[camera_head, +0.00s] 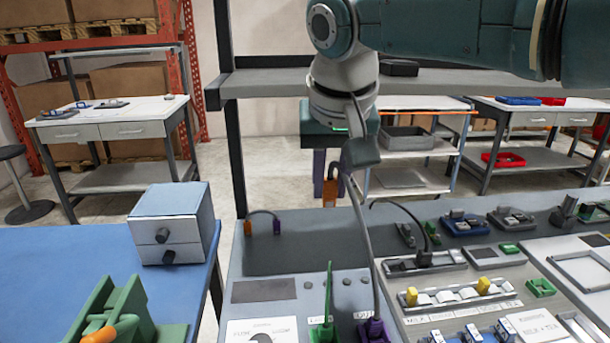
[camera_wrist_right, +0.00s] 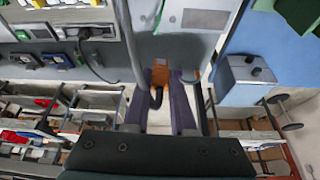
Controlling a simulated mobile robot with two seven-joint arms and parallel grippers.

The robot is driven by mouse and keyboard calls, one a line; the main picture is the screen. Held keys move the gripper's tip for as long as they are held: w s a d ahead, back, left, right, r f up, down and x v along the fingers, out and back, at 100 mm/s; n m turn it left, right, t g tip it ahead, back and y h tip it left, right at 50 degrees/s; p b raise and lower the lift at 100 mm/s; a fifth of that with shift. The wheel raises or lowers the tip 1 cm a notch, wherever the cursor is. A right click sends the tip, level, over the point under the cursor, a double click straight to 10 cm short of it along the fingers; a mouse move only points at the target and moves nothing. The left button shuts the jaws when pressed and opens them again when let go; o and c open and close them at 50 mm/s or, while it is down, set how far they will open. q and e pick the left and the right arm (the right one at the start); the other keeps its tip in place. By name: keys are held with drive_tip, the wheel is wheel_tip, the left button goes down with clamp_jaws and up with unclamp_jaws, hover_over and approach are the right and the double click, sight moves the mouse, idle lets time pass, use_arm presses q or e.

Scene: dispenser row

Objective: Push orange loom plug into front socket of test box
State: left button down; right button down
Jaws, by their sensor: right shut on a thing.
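The orange loom plug (camera_head: 330,190) hangs between the purple fingers of my right gripper (camera_head: 326,180), above the back of the grey console. It also shows in the right wrist view (camera_wrist_right: 160,72), between the finger ends. A grey cable (camera_head: 362,235) runs from it down to a purple plug (camera_head: 373,331) at the console's front, beside a green plug (camera_head: 322,330). The test box appears to be this grey console (camera_head: 300,265), with a dark panel and buttons; I cannot make out its open socket. The plug is apart from it. My left gripper is not in view.
A short cable with orange and purple ends (camera_head: 262,218) lies at the console's back. A grey box with two black knobs (camera_head: 172,222) and a green fixture (camera_head: 115,312) stand on the blue table (camera_head: 60,255). Panels crowd the right. A dark shelf post (camera_head: 236,150) stands behind.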

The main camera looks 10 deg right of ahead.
drive_tip(key=shift+n, duration=0.4)
drive_tip(key=s+d+f+p, duration=0.1)
drive_tip(key=s+d+f, duration=0.1)
drive_tip(key=s+f, duration=0.2)
drive_tip(key=s+d+f+p, duration=0.1)
drive_tip(key=s+d+f, duration=0.1)
drive_tip(key=s+f, duration=0.3)
drive_tip(key=s+d+f, duration=0.2)
drive_tip(key=s+f, duration=0.2)
drive_tip(key=s, duration=0.1)
drive_tip(key=shift+s+d+f+p, duration=0.15)
drive_tip(key=shift+s+f+p, duration=0.2)
drive_tip(key=shift+s+p, duration=0.05)
drive_tip(key=shift+s+f, duration=0.15)
drive_tip(key=shift+f, duration=0.05)
wheel_tip(320, 180, down, 2)
drive_tip(key=b, duration=0.2)
drive_tip(key=shift+b, duration=0.35)
drive_tip(key=shift+f+b, duration=0.35)
drive_tip(key=shift+f, duration=0.35)
drive_tip(key=shift+f, duration=0.15)
